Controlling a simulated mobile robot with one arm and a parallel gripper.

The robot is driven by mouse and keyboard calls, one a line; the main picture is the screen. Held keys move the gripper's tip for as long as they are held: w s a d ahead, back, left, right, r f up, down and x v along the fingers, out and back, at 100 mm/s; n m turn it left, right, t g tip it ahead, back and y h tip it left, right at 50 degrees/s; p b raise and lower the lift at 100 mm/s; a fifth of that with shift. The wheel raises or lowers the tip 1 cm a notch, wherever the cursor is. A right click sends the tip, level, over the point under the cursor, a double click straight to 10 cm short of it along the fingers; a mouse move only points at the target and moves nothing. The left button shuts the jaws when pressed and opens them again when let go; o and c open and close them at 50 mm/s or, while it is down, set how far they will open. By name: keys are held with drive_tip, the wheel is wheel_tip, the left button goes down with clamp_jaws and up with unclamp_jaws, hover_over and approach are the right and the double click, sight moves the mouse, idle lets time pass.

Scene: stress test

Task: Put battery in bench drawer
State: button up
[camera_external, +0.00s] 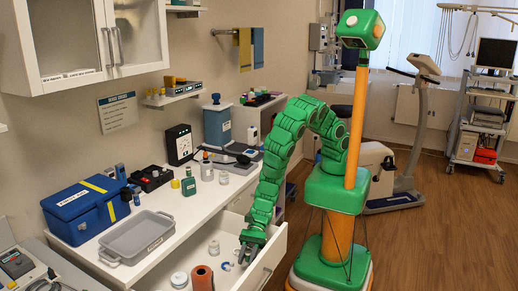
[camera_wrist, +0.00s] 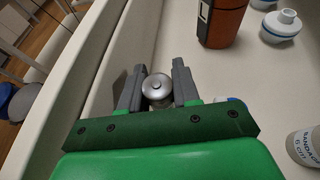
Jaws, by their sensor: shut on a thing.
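My gripper (camera_external: 252,246) reaches down into the open bench drawer (camera_external: 279,249), near its front panel. In the wrist view my gripper (camera_wrist: 158,80) has its two grey fingers on either side of the battery (camera_wrist: 157,87), a silver cylinder with a small raised knob on its end. The fingers are shut on it. The battery sits within the drawer's walls, close to the front wall. Whether its lower end touches the drawer floor is hidden. The battery is too small to make out in the external view.
The drawer also holds an orange-brown cylinder (camera_external: 203,277), a white round container (camera_external: 180,279) and a bandage roll (camera_external: 214,247). The bandage roll also shows in the wrist view (camera_wrist: 304,148). A blue cooler box (camera_external: 84,212) and a grey tray (camera_external: 137,237) stand on the bench above.

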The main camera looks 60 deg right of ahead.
drive_tip(key=shift+d+f, duration=0.1)
drive_tip(key=shift+f, duration=0.35)
drive_tip(key=shift+s+d+f, duration=0.2)
drive_tip(key=shift+s+f, duration=0.05)
drive_tip(key=shift+f, duration=0.1)
drive_tip(key=o, duration=1.1)
drive_tip(key=shift+d+f, duration=0.15)
drive_tip(key=shift+f, duration=0.05)
drive_tip(key=shift+c, duration=0.2)
drive_tip(key=shift+r, duration=0.35)
drive_tip(key=shift+w+d+r, duration=0.25)
drive_tip(key=shift+d+r, duration=0.15)
drive_tip(key=shift+d, duration=0.1)
drive_tip(key=shift+w+d+r, duration=0.2)
drive_tip(key=shift+d+r, duration=0.15)
drive_tip(key=shift+d, duration=0.15)
drive_tip(key=v, duration=0.2)
drive_tip(key=r+v, duration=0.1)
drive_tip(key=v, duration=0.1)
drive_tip(key=shift+w+d, duration=0.1)
drive_tip(key=shift+d, duration=0.05)
